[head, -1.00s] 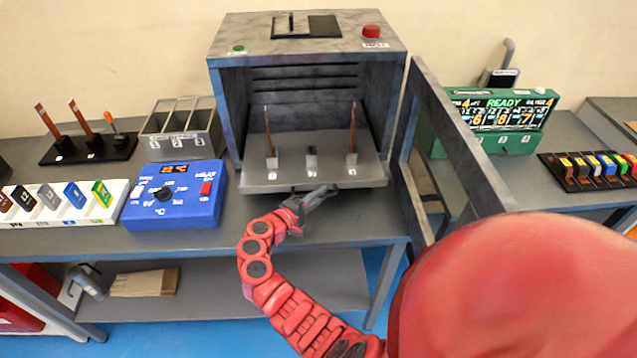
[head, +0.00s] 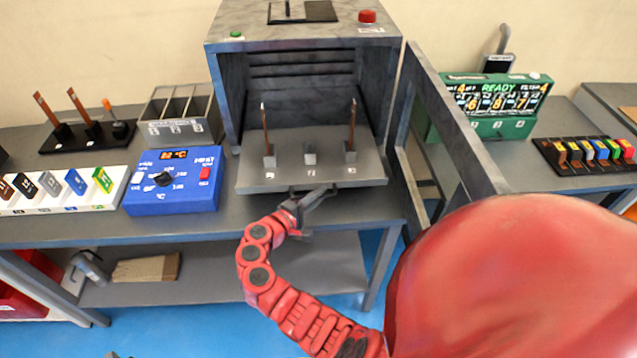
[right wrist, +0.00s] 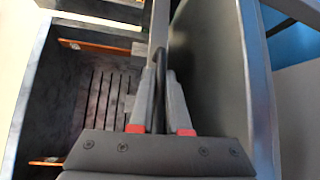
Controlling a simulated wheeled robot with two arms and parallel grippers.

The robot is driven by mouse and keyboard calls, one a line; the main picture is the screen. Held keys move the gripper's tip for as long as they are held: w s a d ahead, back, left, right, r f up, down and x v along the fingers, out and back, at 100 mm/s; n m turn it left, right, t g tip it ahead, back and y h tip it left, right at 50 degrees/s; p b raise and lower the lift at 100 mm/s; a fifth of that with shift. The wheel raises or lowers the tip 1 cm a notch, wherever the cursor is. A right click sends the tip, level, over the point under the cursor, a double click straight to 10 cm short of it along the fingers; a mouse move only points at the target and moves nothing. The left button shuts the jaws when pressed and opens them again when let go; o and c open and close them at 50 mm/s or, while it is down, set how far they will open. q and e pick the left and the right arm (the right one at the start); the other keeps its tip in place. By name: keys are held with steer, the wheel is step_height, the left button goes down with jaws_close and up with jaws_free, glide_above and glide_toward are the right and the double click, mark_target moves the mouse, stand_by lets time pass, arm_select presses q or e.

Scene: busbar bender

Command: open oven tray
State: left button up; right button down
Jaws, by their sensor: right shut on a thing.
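The grey oven (head: 300,32) stands on the bench with its front open. Its tray (head: 258,181) sticks out of the front, level, carrying two upright copper bars (head: 265,130) (head: 352,126) in its outer slots; the middle holder (head: 310,153) is empty. My right gripper (head: 308,203) is at the middle of the tray's front edge, shut on its dark handle. In the right wrist view the fingers (right wrist: 162,95) close around the dark handle bar (right wrist: 160,78), with the slotted oven wall (right wrist: 98,95) to the left. My left gripper is out of view.
The open oven door (head: 455,125) stands to the right of the tray, close to my right arm. A blue control box (head: 145,200) and a slotted rack (head: 172,134) are left of the oven. A green display unit (head: 500,128) is at right.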

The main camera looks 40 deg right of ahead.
steer(key=c, duration=1.2)
jaws_free()
steer(key=shift+o, duration=0.2)
steer(key=shift+a, duration=0.1)
steer(key=shift+a, duration=0.35)
steer(key=b+v, duration=0.3)
steer(key=v, duration=1.3)
steer(key=shift+s+a, duration=0.15)
steer(key=shift+a, duration=0.1)
steer(key=shift+r, duration=0.1)
